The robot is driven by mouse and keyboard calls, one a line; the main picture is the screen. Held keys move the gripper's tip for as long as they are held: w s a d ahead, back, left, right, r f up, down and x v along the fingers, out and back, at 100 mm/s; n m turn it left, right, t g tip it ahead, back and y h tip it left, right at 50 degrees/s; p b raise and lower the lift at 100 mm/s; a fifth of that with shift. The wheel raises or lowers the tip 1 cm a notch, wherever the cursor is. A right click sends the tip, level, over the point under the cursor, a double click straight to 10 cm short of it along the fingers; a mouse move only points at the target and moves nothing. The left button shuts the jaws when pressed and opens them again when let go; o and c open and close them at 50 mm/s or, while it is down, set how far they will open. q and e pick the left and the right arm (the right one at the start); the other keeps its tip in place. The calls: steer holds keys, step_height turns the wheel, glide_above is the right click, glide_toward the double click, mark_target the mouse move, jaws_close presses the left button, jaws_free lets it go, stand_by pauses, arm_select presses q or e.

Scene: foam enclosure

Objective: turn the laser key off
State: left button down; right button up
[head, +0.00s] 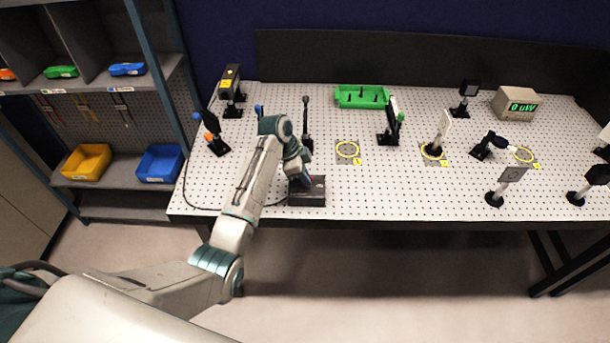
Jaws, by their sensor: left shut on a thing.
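A dark controller box (308,198) sits at the front edge of the perforated table, left of its middle. A cable runs from its left side around the table's left edge. My left gripper (306,181) reaches down onto the top of this box from above. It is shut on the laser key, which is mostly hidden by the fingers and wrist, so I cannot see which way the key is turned. A small red spot shows on the box just right of the fingers. My right gripper is not in view.
The perforated table (385,195) carries several post-mounted optics, a green tray (362,96) and a meter (516,104) reading "0 uW". The laser head (230,82) stands at the back left. A shelf with yellow (86,162) and blue (160,163) bins stands left.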

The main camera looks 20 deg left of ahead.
arm_select(q)
steer(key=n, duration=0.2)
steer(key=n+t, duration=0.1)
steer(key=n, duration=0.1)
steer(key=shift+s+d+n+t+y, duration=0.1)
steer(key=shift+n+t+y, duration=0.2)
steer(key=shift+y, duration=0.1)
steer(key=n+t+y, duration=0.1)
steer(key=n, duration=0.3)
steer(key=shift+d, duration=0.1)
steer(key=n+y, duration=0.1)
steer(key=n, duration=0.1)
steer(key=n+y, duration=0.1)
steer(key=n, duration=0.2)
steer(key=shift+d+t, duration=0.1)
steer(key=shift+t, duration=0.2)
steer(key=shift+n+y, duration=0.8)
steer(key=shift+n, duration=1)
steer(key=c, duration=1.5)
jaws_free()
steer(key=shift+c, duration=0.2)
steer(key=shift+s, duration=0.1)
